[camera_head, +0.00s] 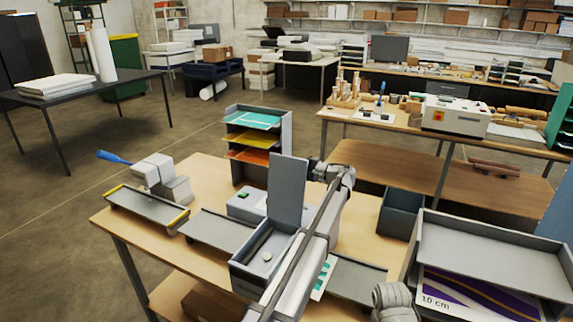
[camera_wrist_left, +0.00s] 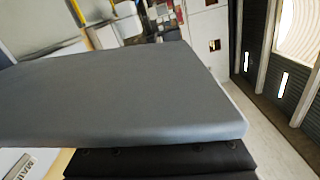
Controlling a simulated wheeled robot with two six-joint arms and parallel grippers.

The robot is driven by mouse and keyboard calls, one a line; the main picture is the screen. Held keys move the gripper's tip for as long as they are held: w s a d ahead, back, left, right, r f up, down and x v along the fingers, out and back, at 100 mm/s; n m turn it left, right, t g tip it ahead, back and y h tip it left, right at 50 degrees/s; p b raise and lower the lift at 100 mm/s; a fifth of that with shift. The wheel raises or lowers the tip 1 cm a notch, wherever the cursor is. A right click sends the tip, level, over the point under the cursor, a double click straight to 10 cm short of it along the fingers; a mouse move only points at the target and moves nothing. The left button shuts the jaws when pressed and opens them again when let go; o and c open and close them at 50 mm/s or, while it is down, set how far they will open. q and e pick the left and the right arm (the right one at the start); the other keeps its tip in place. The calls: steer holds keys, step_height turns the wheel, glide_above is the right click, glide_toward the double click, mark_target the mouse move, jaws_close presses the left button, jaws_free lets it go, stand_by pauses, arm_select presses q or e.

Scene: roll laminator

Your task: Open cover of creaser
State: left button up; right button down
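The creaser (camera_head: 239,272) is a grey box on the wooden table, in the middle of the head view. Its grey cover (camera_head: 288,190) stands upright at the back of the box, and the inside with a small round part shows. My left gripper (camera_head: 318,172) is beside the right edge of the raised cover; its fingertips are hard to make out. In the left wrist view a grey panel (camera_wrist_left: 120,100), apparently the cover, fills the middle, just above a black gripper part. Contact and finger opening cannot be told. Part of my right arm shows at the bottom; its gripper does not.
A paper rack (camera_head: 258,140) with coloured sheets stands behind. A lever device (camera_head: 160,180) with a blue handle stands left. A dark open bin (camera_head: 398,214) and a large grey tray (camera_head: 490,250) stand right. Some tabletop is clear between the rack and lever device.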

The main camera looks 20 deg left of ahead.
arm_select(q)
steer(key=shift+o, duration=0.8)
steer(key=d, duration=0.7)
steer(key=shift+s+d, duration=0.3)
steer(key=shift+d, duration=0.1)
